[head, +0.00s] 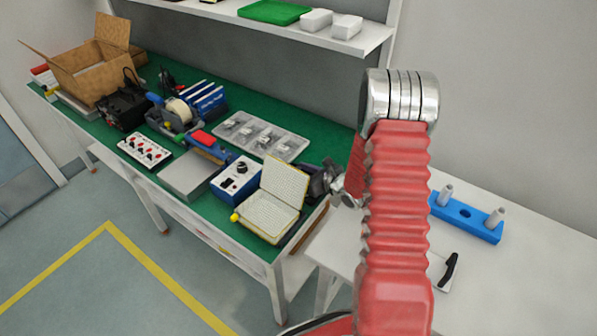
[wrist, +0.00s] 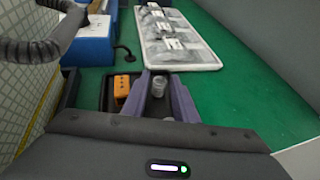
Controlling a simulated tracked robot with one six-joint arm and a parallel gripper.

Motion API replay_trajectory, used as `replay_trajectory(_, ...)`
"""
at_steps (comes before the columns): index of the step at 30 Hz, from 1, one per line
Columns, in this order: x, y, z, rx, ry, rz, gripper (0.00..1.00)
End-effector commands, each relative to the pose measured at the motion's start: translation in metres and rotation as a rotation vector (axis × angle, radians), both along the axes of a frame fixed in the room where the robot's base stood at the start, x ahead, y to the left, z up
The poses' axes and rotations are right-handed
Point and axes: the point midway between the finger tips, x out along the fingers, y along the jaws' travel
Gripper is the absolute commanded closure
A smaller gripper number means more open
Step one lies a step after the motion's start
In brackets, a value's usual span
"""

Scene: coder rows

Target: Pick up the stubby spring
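A short grey, ribbed cylinder that looks like the stubby spring (wrist: 158,88) stands in a dark tray in the wrist view. My gripper (wrist: 160,79) reaches down into this tray, with one finger on each side of the spring. The fingers are apart, with a narrow gap showing between them and the spring. Another small metallic piece (wrist: 168,119) lies nearer, between the fingers, partly hidden. In the head view my gripper (head: 338,186) is at the bench's right end, partly behind my arm, and the spring is hidden.
An orange block (wrist: 122,86) sits close left of my gripper in the tray. A clear parts tray (wrist: 200,58) lies beyond. A blue box (head: 236,178) and an open notebook (head: 268,217) stand close by. Green bench top is free to the right.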

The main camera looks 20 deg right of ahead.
Motion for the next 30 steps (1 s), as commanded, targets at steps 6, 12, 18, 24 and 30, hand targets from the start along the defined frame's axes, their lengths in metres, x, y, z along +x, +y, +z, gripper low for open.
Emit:
replay_trajectory(6,-0.0005,0.0001,-0.0003,0.000,0.001,0.001,0.74)
replay_trajectory(12,-0.0007,0.0000,-0.0004,0.000,0.001,0.000,0.81)
replay_trajectory(18,-0.0007,0.0000,-0.0004,0.000,0.001,0.000,0.95)
replay_trajectory(24,-0.0006,-0.0002,-0.0002,0.000,0.001,0.000,1.00)
replay_trajectory(30,-0.0005,-0.0005,0.0005,0.000,0.000,0.000,1.00)
